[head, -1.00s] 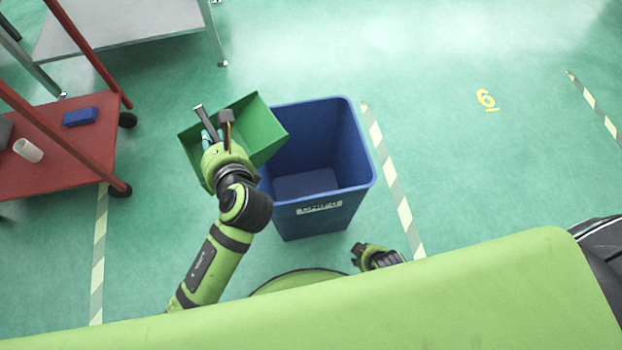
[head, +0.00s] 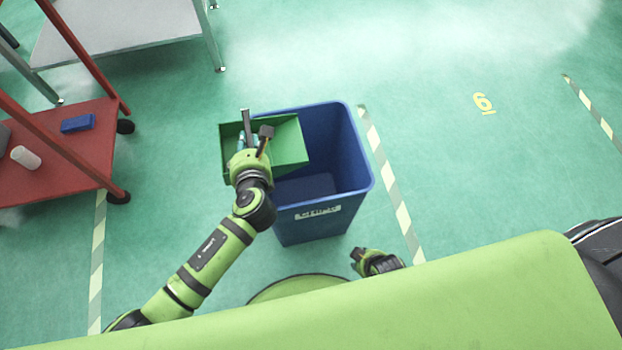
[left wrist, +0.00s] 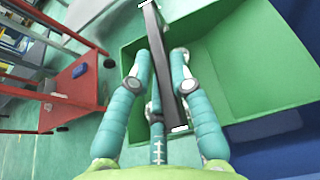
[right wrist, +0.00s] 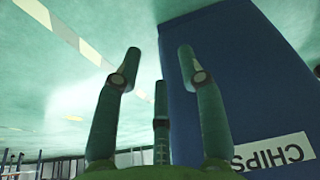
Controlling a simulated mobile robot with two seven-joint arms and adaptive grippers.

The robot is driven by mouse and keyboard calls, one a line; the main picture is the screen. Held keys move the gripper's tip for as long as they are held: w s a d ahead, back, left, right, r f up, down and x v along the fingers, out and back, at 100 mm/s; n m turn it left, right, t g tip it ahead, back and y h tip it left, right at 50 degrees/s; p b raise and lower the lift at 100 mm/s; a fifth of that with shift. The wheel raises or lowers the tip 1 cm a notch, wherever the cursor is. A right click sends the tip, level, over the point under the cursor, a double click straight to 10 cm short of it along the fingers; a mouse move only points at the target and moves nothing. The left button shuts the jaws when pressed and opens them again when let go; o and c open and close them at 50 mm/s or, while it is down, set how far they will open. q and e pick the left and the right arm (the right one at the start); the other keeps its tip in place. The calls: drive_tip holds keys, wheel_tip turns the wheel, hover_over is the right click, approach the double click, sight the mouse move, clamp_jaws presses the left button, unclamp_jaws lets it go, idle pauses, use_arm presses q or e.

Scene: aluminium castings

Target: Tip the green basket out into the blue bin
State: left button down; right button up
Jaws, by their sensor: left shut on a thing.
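The green basket (head: 286,143) hangs over the left part of the blue bin (head: 323,221), partly covering its opening. My left gripper (head: 253,143) is shut on the basket's dark bar handle. The handle (left wrist: 163,62) runs between the fingers in the left wrist view, with the green basket (left wrist: 262,65) beyond and around them. The visible part of the basket's inside shows no contents; the rest is hidden behind the gripper. The visible bin floor looks bare. My right gripper (head: 358,256) is low beside the bin's near right side, fingers apart and empty (right wrist: 160,65).
A red cart (head: 62,160) with a blue block (head: 78,123) and a white cup (head: 25,158) stands at the left. A grey table (head: 120,25) is behind it.

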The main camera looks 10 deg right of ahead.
use_arm(q)
drive_tip(key=d+r+m+y+p, duration=0.3)
drive_tip(key=d+m+p, duration=0.1)
drive_tip(key=d, duration=0.2)
drive_tip(key=shift+m+t+p, duration=0.3)
drive_tip(key=shift+m+p, duration=0.1)
use_arm(e)
drive_tip(key=s, duration=0.1)
drive_tip(key=s+d, duration=0.1)
drive_tip(key=s, duration=0.1)
drive_tip(key=shift+s+d+t, duration=0.3)
use_arm(q)
drive_tip(key=shift+a+r, duration=0.1)
use_arm(e)
drive_tip(key=shift+a+r, duration=0.1)
drive_tip(key=shift+r, duration=0.05)
